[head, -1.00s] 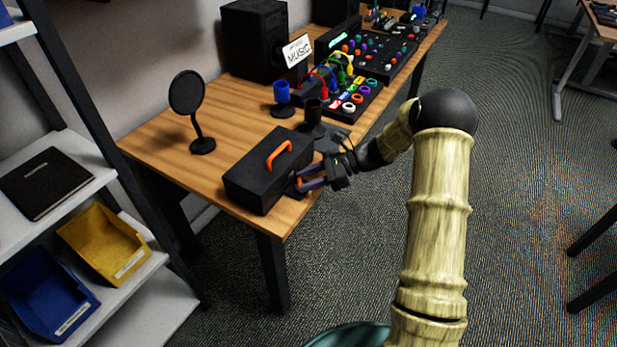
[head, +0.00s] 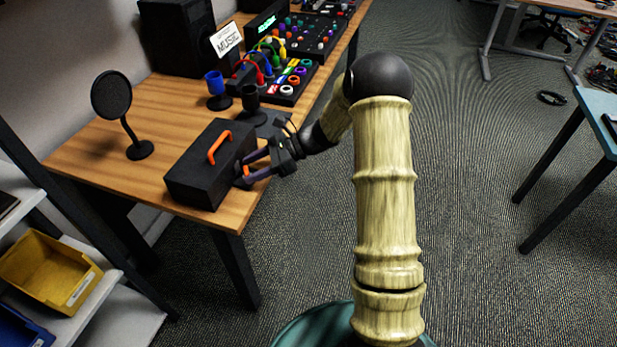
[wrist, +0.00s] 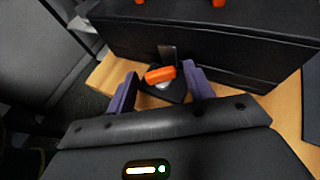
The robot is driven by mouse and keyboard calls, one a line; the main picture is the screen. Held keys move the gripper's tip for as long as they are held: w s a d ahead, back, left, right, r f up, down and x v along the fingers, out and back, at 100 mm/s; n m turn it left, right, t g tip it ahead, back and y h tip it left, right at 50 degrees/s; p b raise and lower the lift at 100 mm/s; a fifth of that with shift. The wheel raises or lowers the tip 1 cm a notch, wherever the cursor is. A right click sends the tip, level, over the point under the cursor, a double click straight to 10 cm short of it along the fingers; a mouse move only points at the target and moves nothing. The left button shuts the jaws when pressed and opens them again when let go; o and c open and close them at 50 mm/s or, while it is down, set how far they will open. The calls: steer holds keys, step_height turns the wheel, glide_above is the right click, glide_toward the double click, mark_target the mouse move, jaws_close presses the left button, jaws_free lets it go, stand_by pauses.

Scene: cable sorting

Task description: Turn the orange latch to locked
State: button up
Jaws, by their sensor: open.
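The orange latch (wrist: 160,75) is a short bar on a dark mount low on the front of a black box (wrist: 215,45). In the wrist view it lies nearly crosswise, slightly tilted, its right end higher. My gripper (wrist: 161,88) is open, with one purple finger on each side of the latch; the right finger is very close to its right end. I cannot tell whether they touch. In the head view the black box (head: 196,181) has an orange carry handle (head: 219,146) on top, and my gripper (head: 243,172) is at its right side, mostly covering the latch.
The box stands at the near end of a wooden table (head: 85,150). Shelves with a yellow bin (head: 45,270) are at left.

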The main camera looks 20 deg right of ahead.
steer(key=shift+s+f+m+t+h+b, duration=0.15)
steer(key=shift+m+t+h+b, duration=0.1)
steer(key=shift+m+t+b, duration=0.7)
steer(key=shift+s+f+m+t+h+b, duration=0.15)
steer(key=shift+m+t+h+b, duration=0.3)
steer(key=shift+b, duration=0.85)
steer(key=m+t+b, duration=0.2)
steer(key=b, duration=0.1)
steer(key=m+t+h+b, duration=0.1)
steer(key=b, duration=0.1)
steer(key=shift+s+a+t, duration=0.25)
steer(key=shift+t, duration=0.05)
steer(key=shift+s+d+r+m+t, duration=0.1)
steer(key=shift+d+r+m+t, duration=0.1)
steer(key=shift+m+t, duration=0.1)
steer(key=r+p+v, duration=0.1)
steer(key=p+v, duration=0.3)
steer(key=v, duration=1.3)
steer(key=s+a+r+n+g+h+p, duration=0.2)
steer(key=s+r+n+g+h+p, duration=0.2)
steer(key=n+p, duration=0.4)
steer(key=s+a+r+n+g+h+p, duration=0.2)
steer(key=s+r+n+p, duration=0.5)
steer(key=p, duration=0.6)
steer(key=shift+s+a+n+g+h, duration=0.3)
steer(key=shift+s+n+g+h, duration=0.35)
steer(key=shift+n+g+h, duration=0.25)
